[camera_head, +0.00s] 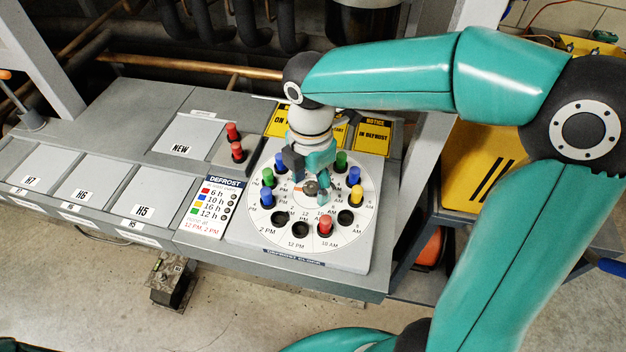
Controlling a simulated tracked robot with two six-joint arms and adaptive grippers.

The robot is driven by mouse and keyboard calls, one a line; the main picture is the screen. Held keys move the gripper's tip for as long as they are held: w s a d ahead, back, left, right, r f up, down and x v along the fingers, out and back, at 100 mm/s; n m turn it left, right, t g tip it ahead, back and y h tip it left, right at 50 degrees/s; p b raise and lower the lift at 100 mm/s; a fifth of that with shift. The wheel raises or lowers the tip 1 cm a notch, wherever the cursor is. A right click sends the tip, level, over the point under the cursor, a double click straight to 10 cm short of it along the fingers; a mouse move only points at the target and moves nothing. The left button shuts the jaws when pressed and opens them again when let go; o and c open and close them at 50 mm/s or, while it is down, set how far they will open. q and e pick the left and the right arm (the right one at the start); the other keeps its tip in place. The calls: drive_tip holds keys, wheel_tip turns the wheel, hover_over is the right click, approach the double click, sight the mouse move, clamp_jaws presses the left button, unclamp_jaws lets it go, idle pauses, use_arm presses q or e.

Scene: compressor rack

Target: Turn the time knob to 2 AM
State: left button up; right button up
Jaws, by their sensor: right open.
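The white round defrost clock dial (281,226) lies on the grey panel, with hour labels and several red, blue, green and yellow pegs around its ring. The time knob (310,187) shows in small part at the dial's centre; my gripper hides much of it, and I cannot read its setting. My right gripper (310,184) points down over the dial's centre, open, with its fingers around or close beside the knob. Whether they touch it cannot be told. My left gripper does not show.
Left of the dial stand two red pegs (237,151) on a grey block and a defrost legend card (212,205). Yellow notice labels (373,137) lie behind the dial. Coloured pegs, such as a red one (325,226), stand close around my gripper. The left panels are clear.

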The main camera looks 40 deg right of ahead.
drive_tip(key=shift+c, duration=0.2)
drive_tip(key=c, duration=1.1)
drive_tip(key=shift+d, duration=0.15)
clamp_jaws()
drive_tip(key=shift+m, duration=0.4)
